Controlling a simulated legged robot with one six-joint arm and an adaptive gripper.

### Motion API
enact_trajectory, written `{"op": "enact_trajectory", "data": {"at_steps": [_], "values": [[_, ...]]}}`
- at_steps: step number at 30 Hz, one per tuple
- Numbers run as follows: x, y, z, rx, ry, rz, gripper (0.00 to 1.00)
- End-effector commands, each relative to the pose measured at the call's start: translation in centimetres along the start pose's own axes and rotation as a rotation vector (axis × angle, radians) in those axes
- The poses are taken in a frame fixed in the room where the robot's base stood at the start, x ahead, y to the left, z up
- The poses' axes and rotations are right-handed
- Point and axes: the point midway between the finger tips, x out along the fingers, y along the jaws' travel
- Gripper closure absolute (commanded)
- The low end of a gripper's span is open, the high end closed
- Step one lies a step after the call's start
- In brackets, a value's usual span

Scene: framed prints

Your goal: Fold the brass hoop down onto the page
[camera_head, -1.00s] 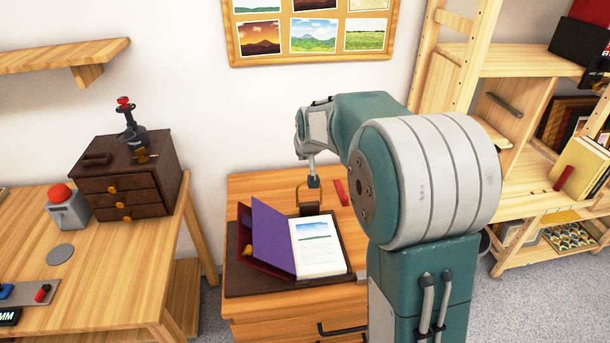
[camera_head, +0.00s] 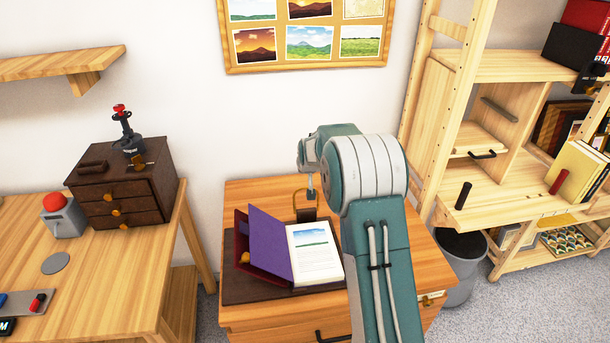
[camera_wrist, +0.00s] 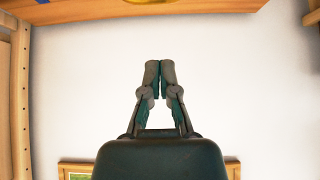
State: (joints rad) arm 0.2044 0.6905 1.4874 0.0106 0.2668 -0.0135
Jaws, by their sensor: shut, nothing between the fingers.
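The brass hoop (camera_head: 295,202) stands upright on a dark clasp at the back edge of an open book. The book's printed page (camera_head: 314,254) lies flat, with a small landscape picture at its top. A purple leaf (camera_head: 270,242) is tilted up at the left.
The book rests on a dark mat (camera_head: 240,290) on a wooden cabinet (camera_head: 240,194). A dark drawer box (camera_head: 122,187) and a red button (camera_head: 54,202) stand on the left table. A grey bin (camera_head: 462,265) and wooden shelves stand at the right. My arm hides the cabinet's right part.

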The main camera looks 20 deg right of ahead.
Motion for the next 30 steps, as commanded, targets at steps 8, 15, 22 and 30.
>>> {"op": "enact_trajectory", "data": {"at_steps": [8,15,22,30], "values": [[4.6,0.0,0.1,0.0,-0.001,0.0,1.0],[7.3,0.0,0.1,0.0,0.0,0.0,1.0],[7.2,0.0,0.8,0.0,0.001,0.0,1.0],[5.8,0.0,2.5,0.0,0.001,0.0,1.0]]}}
